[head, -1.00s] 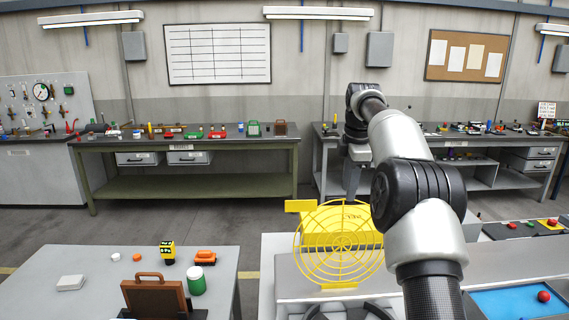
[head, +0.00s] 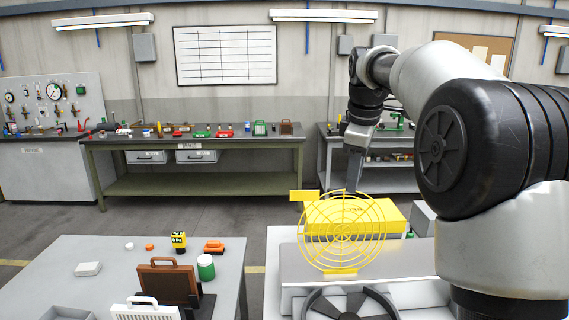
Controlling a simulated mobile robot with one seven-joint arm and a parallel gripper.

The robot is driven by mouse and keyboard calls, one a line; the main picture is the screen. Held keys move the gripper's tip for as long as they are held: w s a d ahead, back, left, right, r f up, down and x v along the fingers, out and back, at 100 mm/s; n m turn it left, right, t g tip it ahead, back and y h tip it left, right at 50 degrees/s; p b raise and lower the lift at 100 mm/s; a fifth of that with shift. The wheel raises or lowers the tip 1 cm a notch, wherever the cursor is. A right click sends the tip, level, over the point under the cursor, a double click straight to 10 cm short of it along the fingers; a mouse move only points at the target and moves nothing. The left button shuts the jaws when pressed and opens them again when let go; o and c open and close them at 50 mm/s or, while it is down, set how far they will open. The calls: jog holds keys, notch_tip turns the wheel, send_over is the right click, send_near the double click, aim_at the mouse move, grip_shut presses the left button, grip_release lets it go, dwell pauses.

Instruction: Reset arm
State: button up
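My arm rises at the right of the head view and bends over toward the middle. My gripper (head: 352,180) hangs at its end, pointing down, behind the top of a round yellow wire guard. Its fingertips are small and partly hidden, so I cannot tell whether they are open or shut. The yellow guard (head: 343,232) stands upright on a grey bench unit (head: 290,262). A yellow box (head: 385,217) lies behind the guard. I cannot make out anything held by the gripper.
A grey table (head: 60,265) at the lower left carries a brown handled panel (head: 168,281), a white grille (head: 146,311), a green jar (head: 206,267) and small parts. A dark fan-like wheel (head: 350,305) lies at the front. A green workbench (head: 200,187) stands behind, across open floor.

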jog(key=s+a+r+m, duration=0.1)
jog(key=s+r+m, duration=0.15)
jog(key=s, duration=0.65)
jog(key=s+f+m+t, duration=0.1)
jog(key=s+f+m, duration=0.4)
jog(key=s, duration=0.7)
jog(key=s+a+f+m+t, duration=0.1)
jog(key=s+f+m, duration=0.4)
jog(key=s, duration=0.6)
jog(key=shift+s+a+f+m, duration=0.3)
jog(key=shift+s+f+m, duration=0.05)
jog(key=shift+f, duration=0.5)
